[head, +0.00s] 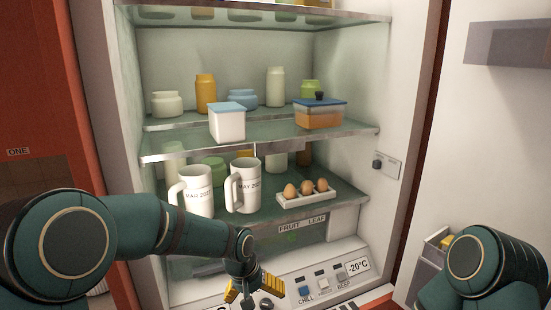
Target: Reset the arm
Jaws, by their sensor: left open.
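My left arm comes in from the left, low in the head view, and bends in front of the open fridge. My left gripper (256,289) is at the bottom, near the control panel, with its yellow fingers apart and nothing seen between them. It is below the lowest shelf and clear of the mugs. My right arm shows only as a dark green link at the lower right; its gripper is out of view.
Two white mugs (196,190) (243,184) and an egg tray (306,194) stand on the lower shelf. A white box (227,122), an orange container (320,114) and several jars stand above. The open door (497,130) is at right.

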